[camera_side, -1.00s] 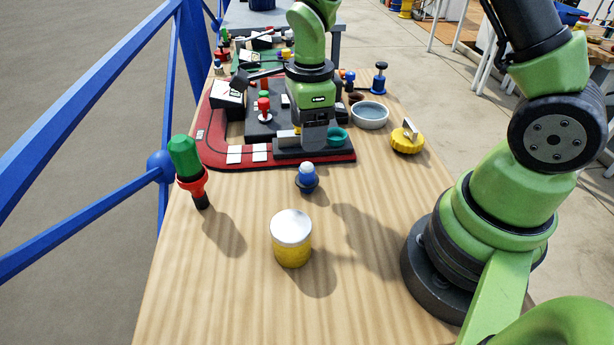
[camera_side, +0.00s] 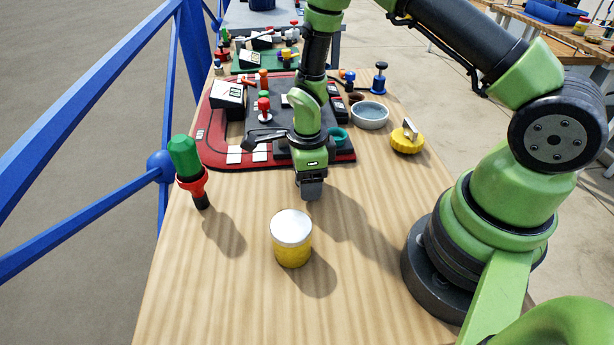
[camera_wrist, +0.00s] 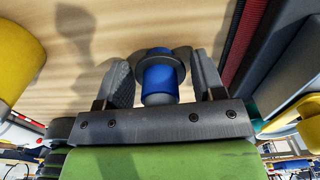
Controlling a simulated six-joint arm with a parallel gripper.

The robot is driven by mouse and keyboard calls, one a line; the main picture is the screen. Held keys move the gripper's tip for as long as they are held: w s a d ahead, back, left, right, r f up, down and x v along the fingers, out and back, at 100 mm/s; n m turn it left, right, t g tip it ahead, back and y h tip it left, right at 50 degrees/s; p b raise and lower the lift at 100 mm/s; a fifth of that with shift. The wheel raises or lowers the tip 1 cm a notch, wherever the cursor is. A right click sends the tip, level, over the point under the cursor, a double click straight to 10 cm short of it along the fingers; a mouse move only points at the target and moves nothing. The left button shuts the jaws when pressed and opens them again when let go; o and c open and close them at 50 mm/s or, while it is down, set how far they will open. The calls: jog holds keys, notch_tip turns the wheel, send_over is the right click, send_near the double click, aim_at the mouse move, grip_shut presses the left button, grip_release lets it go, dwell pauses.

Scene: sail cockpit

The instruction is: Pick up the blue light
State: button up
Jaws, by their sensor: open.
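The blue light is a small blue cylinder with a pale tip and a dark collar. In the wrist view the blue light (camera_wrist: 160,80) stands between the two jaws of my gripper (camera_wrist: 162,82), with a visible gap on at least the right side. My gripper (camera_side: 312,192) is open and low over the table in the side view, pointing down. There it hides the blue light. I cannot tell whether either jaw touches the light.
A yellow jar with a white lid (camera_side: 291,238) stands close in front of my gripper. A green and red light (camera_side: 188,170) stands at the left. Behind is a red board (camera_side: 215,152) with controls. A grey bowl (camera_side: 370,115) and yellow knob (camera_side: 407,138) are at the right.

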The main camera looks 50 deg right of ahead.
jog(key=c, duration=0.7)
jog(key=shift+r, duration=0.1)
